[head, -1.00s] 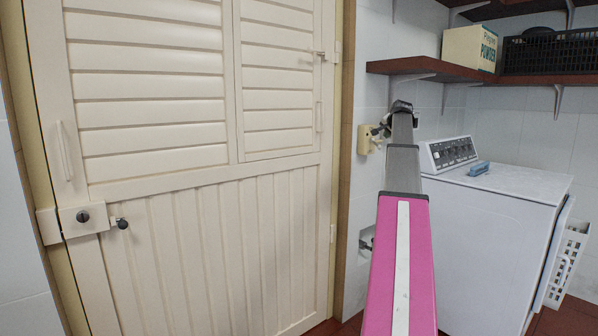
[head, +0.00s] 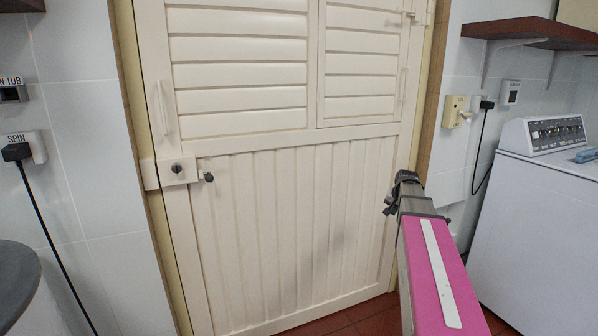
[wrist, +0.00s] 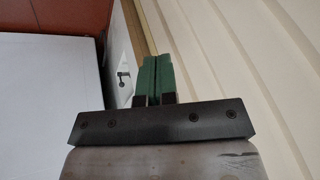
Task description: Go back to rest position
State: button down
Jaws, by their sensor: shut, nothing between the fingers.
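My gripper (head: 402,182) is at the end of my pink and grey arm, in front of the lower right part of the cream door (head: 290,215) in the head view. In the wrist view its two green fingertips (wrist: 156,72) are pressed together with nothing between them. The gripper holds nothing and seems apart from the door, though the exact gap is hard to tell.
A white washing machine (head: 545,205) with a control panel stands at the right, under a dark red shelf (head: 530,30). A dark round top (head: 15,280) stands at the left edge. Red floor tiles (head: 350,318) show in front of the door.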

jog(key=s+a+f+n+g, duration=0.2)
jog(key=s+a+f+n, duration=0.1)
jog(key=s+a+f, duration=0.6)
jog(key=s+a+f+n+g, duration=0.2)
jog(key=s+a+f, duration=0.8)
jog(key=s, duration=0.6)
jog(key=shift+n+g, duration=0.4)
jog(key=shift+n, duration=0.3)
jog(key=shift+a, duration=0.1)
